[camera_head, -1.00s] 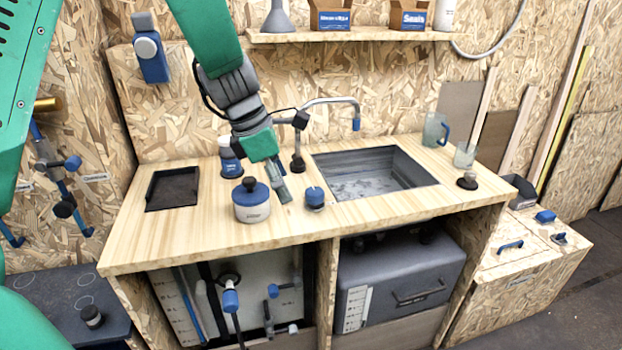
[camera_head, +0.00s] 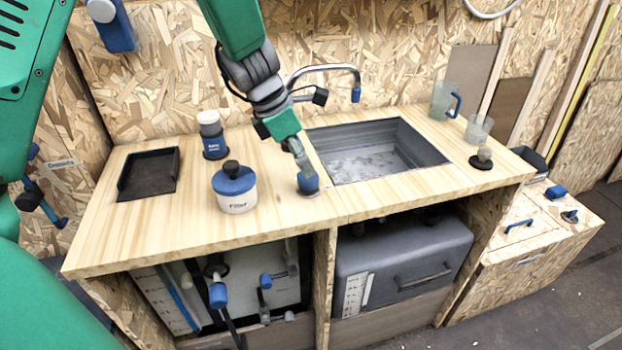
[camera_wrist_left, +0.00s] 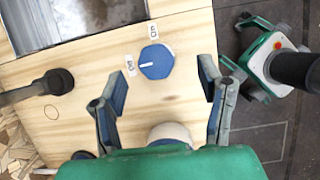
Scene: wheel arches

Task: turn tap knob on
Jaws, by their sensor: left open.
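The tap knob (camera_head: 309,184) is a blue knob near the front of the wooden counter, left of the sink. In the left wrist view the knob (camera_wrist_left: 156,62) is six-sided, and its white pointer line aims at the left of two small white labels. My left gripper (camera_head: 305,172) points down at the knob in the head view, partly covering it. In the left wrist view its two fingers (camera_wrist_left: 160,78) are spread apart, with the knob ahead of and between them. The curved tap (camera_head: 325,70) stands behind. My right gripper is not in view.
A blue-lidded white filter jar (camera_head: 235,190) stands left of the knob, with a blue-and-white bottle (camera_head: 212,135) behind it. The grey sink (camera_head: 380,150) is to the right. A black tray (camera_head: 148,174) lies at the left. The counter between tray and jar is clear.

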